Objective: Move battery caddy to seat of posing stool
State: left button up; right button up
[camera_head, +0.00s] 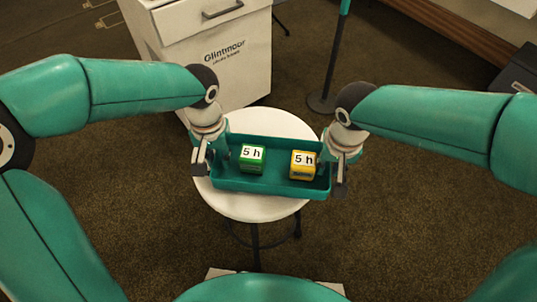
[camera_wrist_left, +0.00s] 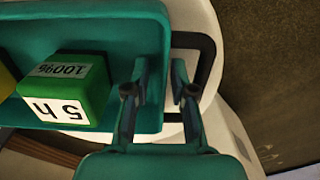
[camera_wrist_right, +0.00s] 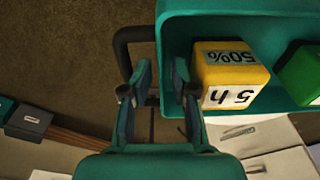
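The battery caddy (camera_head: 272,187) is a teal open tray with a dark handle loop at each end. It is level over the round white seat of the posing stool (camera_head: 250,207); I cannot tell whether it touches. My left gripper (camera_head: 212,160) is shut on its left end wall, one finger inside, one outside by the handle (camera_wrist_left: 207,62). My right gripper (camera_head: 335,165) is shut on its right end wall the same way, beside the other handle (camera_wrist_right: 121,60). The fingertips are partly hidden in the head view. A green battery block (camera_head: 252,158) and yellow battery block (camera_head: 303,165) stand inside.
A white drawer cabinet (camera_head: 215,60) stands just behind the stool. A thin dark pole (camera_head: 330,70) on a round base rises behind to the right. A dark box (camera_head: 518,75) is at the far right. Brown carpet is open to either side.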

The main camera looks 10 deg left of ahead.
pick_arm(q)
jog(key=shift+a, duration=0.1)
notch_tip(320, 180, up, 8)
jog(key=shift+f, duration=0.15)
pick_arm(e)
jog(key=shift+r, duration=0.3)
notch_tip(320, 180, up, 11)
jog(key=s, duration=0.1)
jog(key=shift+s, duration=0.2)
jog(key=shift+r, duration=0.1)
dwell(0.4)
